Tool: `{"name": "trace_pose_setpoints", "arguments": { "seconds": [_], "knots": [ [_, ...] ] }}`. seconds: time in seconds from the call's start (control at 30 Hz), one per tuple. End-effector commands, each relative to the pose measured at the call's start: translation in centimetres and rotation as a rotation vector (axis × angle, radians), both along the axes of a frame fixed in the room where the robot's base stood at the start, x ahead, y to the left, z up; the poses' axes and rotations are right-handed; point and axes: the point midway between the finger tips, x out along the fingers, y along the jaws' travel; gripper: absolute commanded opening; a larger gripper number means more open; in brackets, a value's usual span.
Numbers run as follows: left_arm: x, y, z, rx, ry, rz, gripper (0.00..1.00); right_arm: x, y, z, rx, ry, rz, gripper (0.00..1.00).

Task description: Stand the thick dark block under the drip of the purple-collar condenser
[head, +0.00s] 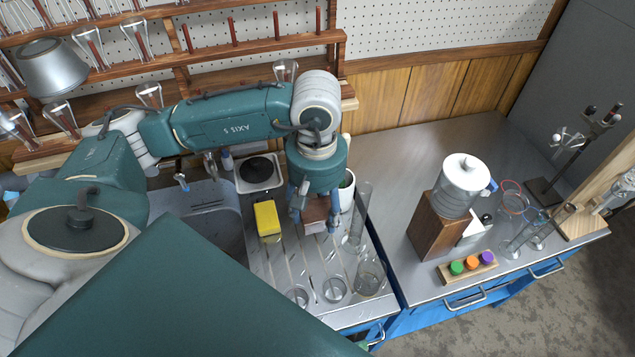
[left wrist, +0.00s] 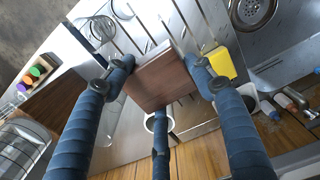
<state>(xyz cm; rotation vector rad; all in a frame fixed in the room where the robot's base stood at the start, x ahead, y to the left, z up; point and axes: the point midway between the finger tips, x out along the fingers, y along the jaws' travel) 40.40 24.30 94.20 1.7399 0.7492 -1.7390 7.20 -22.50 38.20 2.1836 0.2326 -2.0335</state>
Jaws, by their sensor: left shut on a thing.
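My left gripper (head: 315,222) is shut on a brown block (head: 314,210), over the ribbed drainboard beside the sink. The left wrist view shows this dark reddish-brown block (left wrist: 160,78) between my blue fingers (left wrist: 162,90). I cannot tell whether the block touches the board. No condenser with a purple collar can be made out clearly. Clear glassware (head: 525,236) with red and blue rings stands at the right of the bench, near a dark clamp stand (head: 546,190). My right gripper is not in view.
A yellow sponge (head: 267,220), a glass cylinder (head: 358,222) and several beakers (head: 370,277) surround the gripper on the drainboard. On the right bench, a water jar (head: 460,185) stands on a wooden box (head: 436,228), behind a rack with coloured caps (head: 470,266). The bench's back left is clear.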

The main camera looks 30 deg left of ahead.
Motion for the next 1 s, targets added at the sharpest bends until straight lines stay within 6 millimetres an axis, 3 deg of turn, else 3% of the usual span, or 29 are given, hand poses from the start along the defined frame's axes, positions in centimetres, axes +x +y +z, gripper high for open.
{"name": "trace_pose_setpoints", "arguments": {
  "seconds": [0.1, 0.2, 0.43, 0.7, 1.0],
  "knots": [
    [-0.3, 0.0, -3.1, 0.0, 0.009, -0.001, 0.23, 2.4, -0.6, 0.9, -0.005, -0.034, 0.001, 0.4],
    [-0.3, -0.1, -5.8, 0.0, 0.008, -0.003, 0.23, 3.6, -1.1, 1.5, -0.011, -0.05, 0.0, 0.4],
    [-0.2, -0.1, -11.5, 0.0, 0.006, -0.006, 0.23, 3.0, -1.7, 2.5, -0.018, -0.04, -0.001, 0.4],
    [-0.1, -0.1, -14.4, 0.0, 0.003, -0.007, 0.23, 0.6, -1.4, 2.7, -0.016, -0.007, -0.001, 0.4],
    [-0.1, -0.1, -18.1, -0.001, 0.001, -0.008, 0.23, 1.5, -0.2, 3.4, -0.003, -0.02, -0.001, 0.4]
  ]
}}
